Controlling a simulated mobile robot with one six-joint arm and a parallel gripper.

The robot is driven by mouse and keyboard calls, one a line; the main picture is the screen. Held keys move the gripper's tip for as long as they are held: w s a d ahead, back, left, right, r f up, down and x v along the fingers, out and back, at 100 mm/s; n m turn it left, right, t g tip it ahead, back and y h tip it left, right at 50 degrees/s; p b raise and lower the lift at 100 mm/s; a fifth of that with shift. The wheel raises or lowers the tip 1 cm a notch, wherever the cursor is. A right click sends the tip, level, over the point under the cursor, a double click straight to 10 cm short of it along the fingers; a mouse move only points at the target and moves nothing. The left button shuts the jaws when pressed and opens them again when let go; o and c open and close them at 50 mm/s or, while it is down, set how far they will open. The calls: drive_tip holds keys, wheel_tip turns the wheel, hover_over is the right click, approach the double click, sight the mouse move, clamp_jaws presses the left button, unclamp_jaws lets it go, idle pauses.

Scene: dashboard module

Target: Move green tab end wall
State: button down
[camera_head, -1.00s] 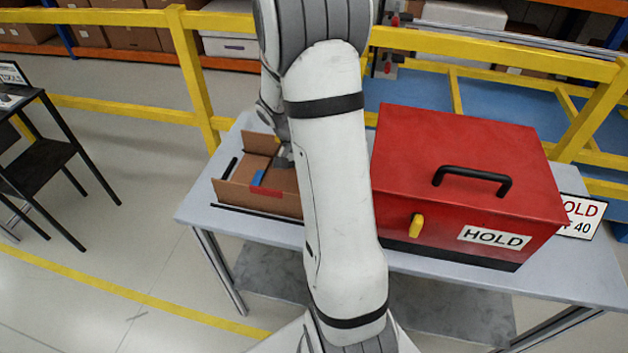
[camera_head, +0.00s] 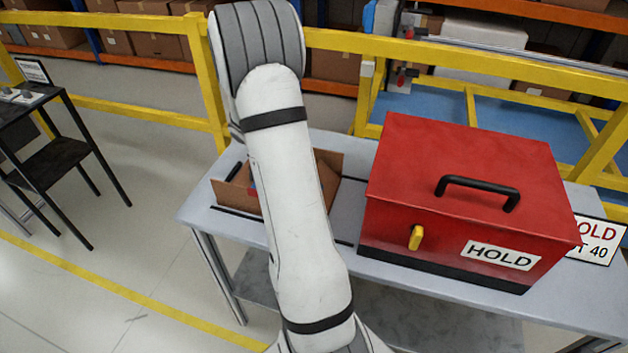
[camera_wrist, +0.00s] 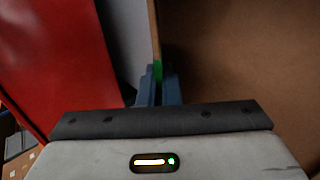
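An open brown cardboard box (camera_head: 328,180) stands on the left part of the grey table, partly hidden behind my arm in the head view. In the wrist view one cardboard wall (camera_wrist: 153,28) appears nearly edge-on, with a small green tab (camera_wrist: 157,70) at its near end. My gripper (camera_wrist: 159,82) has its two dark blue fingers close together, one on each side of the green tab, which fills the narrow gap. It appears shut on this wall. In the head view my gripper is hidden behind my arm.
A red case (camera_head: 465,190) with a black handle, yellow latch and HOLD label stands right of the box. A narrow strip of table (camera_head: 347,215) lies between them. A yellow rail (camera_head: 460,52) runs behind the table.

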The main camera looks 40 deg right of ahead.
drive_tip(key=c, duration=1.6)
unclamp_jaws()
drive_tip(key=v, duration=0.7)
drive_tip(key=shift+w+a+r, duration=0.15)
drive_tip(key=shift+w+r, duration=0.05)
drive_tip(key=shift+r, duration=0.05)
drive_tip(key=shift+c, duration=0.5)
